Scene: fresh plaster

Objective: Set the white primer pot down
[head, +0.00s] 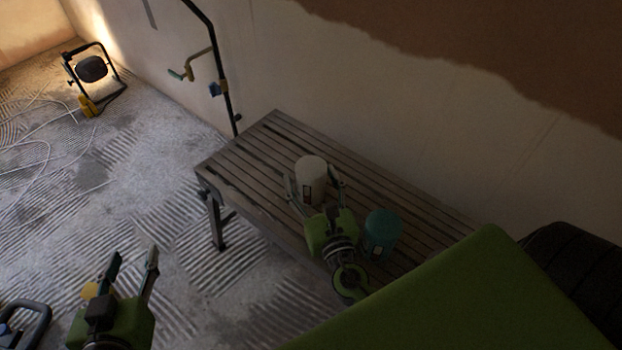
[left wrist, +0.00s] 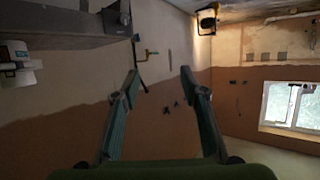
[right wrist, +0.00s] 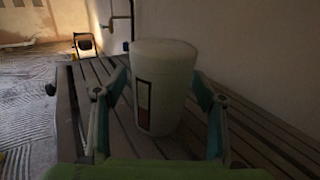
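The white primer pot (head: 311,182) stands upright on the slatted bench (head: 262,133), with a dark label on its side. It also shows in the right wrist view (right wrist: 164,85). My right gripper (head: 314,180) has its fingers spread on either side of the pot. In the right wrist view, gaps show between the fingers and the pot, so the gripper looks open. My left gripper (head: 132,262) is open and empty, low over the floor to the left of the bench. Its spread fingers show in the left wrist view (left wrist: 160,78).
A teal pot (head: 381,232) stands on the bench to the right of my right gripper. A lit work lamp (head: 92,70) stands on the floor at the far left, with cables nearby. A black pole (head: 226,80) leans by the wall. The bench's far-left end is clear.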

